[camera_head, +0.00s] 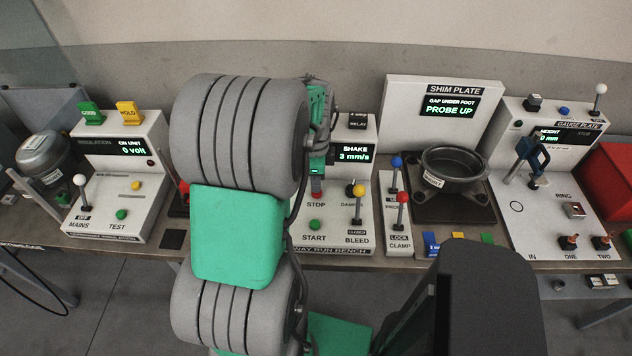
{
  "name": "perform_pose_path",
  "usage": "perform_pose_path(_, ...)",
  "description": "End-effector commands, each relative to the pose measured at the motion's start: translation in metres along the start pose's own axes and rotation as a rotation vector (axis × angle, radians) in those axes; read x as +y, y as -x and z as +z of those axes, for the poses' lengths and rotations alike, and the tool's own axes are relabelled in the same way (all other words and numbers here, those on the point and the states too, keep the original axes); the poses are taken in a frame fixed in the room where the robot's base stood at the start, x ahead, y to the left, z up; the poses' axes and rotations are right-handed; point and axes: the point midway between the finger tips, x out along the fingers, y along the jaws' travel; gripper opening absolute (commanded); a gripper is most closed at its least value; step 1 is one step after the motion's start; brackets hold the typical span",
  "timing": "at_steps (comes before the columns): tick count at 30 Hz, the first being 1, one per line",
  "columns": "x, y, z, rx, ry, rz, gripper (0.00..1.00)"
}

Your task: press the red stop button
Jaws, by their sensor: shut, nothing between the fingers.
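The red stop button (316,193) sits on the white run bench panel, just above the label STOP. Only part of it shows. My gripper (317,172) points down right over the button, partly hidden by my own grey and green arm. Its fingers are shut and empty. The tip looks very close to the button, but I cannot tell whether it touches. The bench display (355,153) reads SHAKE 3 mm/s.
A green start button (315,225) lies below STOP. The shim plate station (440,92) and gauge plate station (553,130) stand further right, the insulation unit (119,150) left.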

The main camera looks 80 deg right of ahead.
Motion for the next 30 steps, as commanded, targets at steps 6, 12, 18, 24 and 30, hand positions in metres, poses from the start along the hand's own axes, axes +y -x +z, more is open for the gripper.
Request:
perform_pose_path(6,0.0,-0.011,0.0,0.0,0.0,-0.001,0.0)
perform_pose_path(12,0.0,-0.011,0.0,0.0,0.0,-0.001,0.0)
perform_pose_path(18,0.001,-0.032,0.0,0.0,0.0,0.001,0.0)
perform_pose_path(24,0.003,-0.036,0.001,-0.001,0.0,0.008,0.0)
perform_pose_path(30,0.005,-0.035,0.001,-0.002,0.0,0.015,0.0)
